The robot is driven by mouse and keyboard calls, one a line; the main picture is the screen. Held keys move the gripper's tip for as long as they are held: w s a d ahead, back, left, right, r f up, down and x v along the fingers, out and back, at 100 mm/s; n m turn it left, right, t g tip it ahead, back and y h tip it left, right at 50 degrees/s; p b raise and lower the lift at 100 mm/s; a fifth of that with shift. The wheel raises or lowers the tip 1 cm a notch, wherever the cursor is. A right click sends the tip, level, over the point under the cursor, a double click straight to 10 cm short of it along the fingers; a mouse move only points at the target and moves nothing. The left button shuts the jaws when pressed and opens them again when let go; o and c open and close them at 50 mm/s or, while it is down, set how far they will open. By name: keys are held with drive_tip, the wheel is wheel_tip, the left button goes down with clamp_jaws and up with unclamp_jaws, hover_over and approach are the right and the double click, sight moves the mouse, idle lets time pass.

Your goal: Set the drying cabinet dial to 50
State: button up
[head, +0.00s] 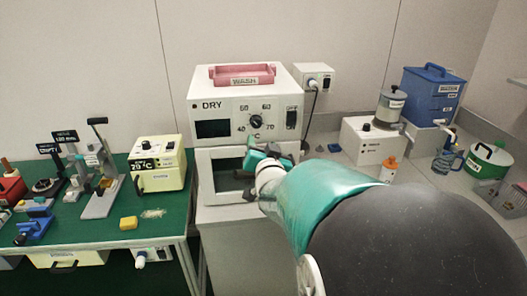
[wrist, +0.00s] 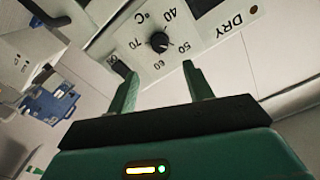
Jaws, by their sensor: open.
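The drying cabinet (head: 222,111) is a white box marked DRY, standing on top of another white unit. Its black round dial (head: 255,121) is on the front panel, between a dark window and a dark switch. In the wrist view the dial (wrist: 159,42) shows tilted, with 40, 50, 60 and 70 printed around it. I cannot tell surely which number its pointer faces. My green gripper (head: 262,155) is below the dial in the head view. In the wrist view my gripper (wrist: 160,70) is open and empty, its fingertips apart from the dial, which appears just beyond the gap.
A pink WASH tray (head: 243,75) lies on the cabinet. A wall socket box (head: 314,78) with a plug and cord is to the right. A cream box (head: 157,160) on the green bench (head: 110,230) stands to the left. My arm hides part of the right counter.

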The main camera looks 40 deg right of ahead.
drive_tip(key=shift+v, duration=1.45)
drive_tip(key=shift+a, duration=0.1)
drive_tip(key=a+f+n+g+y, duration=0.3)
drive_tip(key=a+n+y, duration=0.35)
drive_tip(key=a, duration=0.85)
drive_tip(key=s+a+f+n+g+y, duration=0.1)
drive_tip(key=s+a+n+g+y, duration=0.2)
drive_tip(key=s+a, duration=0.9)
drive_tip(key=a+n+g, duration=0.1)
drive_tip(key=n+g, duration=0.1)
drive_tip(key=g, duration=0.1)
drive_tip(key=shift+s+f, duration=0.3)
drive_tip(key=shift+f, duration=0.1)
drive_tip(key=shift+d+y, duration=0.15)
drive_tip(key=shift+y, duration=0.1)
